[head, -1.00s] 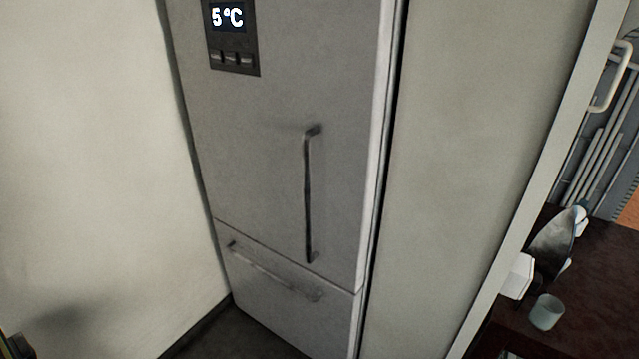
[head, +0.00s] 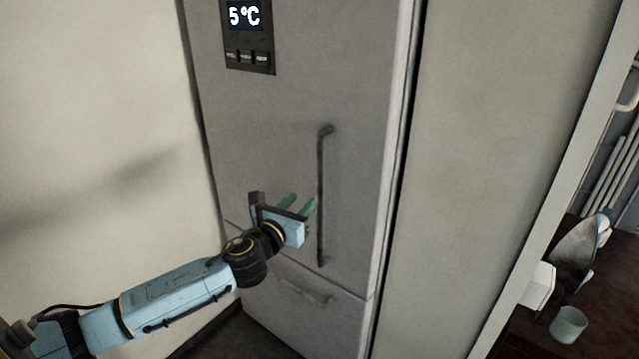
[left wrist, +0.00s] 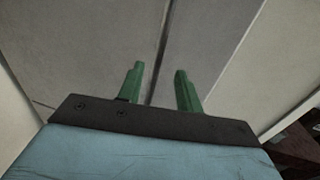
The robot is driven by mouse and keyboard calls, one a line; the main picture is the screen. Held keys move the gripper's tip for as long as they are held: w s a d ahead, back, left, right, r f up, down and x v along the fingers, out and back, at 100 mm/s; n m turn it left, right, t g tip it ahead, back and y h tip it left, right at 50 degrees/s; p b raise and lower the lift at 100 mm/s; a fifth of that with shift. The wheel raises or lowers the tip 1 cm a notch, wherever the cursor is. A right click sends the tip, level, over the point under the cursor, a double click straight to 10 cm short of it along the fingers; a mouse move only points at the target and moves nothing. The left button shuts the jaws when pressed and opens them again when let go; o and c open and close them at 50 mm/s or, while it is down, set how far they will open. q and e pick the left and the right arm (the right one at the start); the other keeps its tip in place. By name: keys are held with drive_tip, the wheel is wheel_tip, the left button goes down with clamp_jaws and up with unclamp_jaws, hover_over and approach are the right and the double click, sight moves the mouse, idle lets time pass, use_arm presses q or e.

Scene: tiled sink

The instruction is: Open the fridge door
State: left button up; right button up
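The grey fridge door (head: 270,130) is closed and carries a dark vertical bar handle (head: 321,195) near its right side. My left gripper (head: 299,203) is in front of the door, just left of the handle's lower half in the head view. Its two green fingers are apart with nothing visible held between them. In the left wrist view the open fingers (left wrist: 158,88) point at the door, and a dark vertical line, which may be the handle, shows between them. I cannot tell the exact gap to the handle. My right gripper is out of view.
A lower drawer (head: 280,305) with a horizontal handle, partly hidden by my arm, sits below the door. A pale wall (head: 90,110) stands close on the left and a panel (head: 480,150) on the right. A cup (head: 568,325) is on a dark surface at right.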

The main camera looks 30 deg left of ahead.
sight(318, 184)
use_arm(q)
drive_tip(key=w, duration=0.7)
drive_tip(key=w+a, duration=0.1)
drive_tip(key=w, duration=0.2)
drive_tip(key=shift+w+a, duration=0.1)
drive_tip(key=shift+w, duration=0.3)
clamp_jaws()
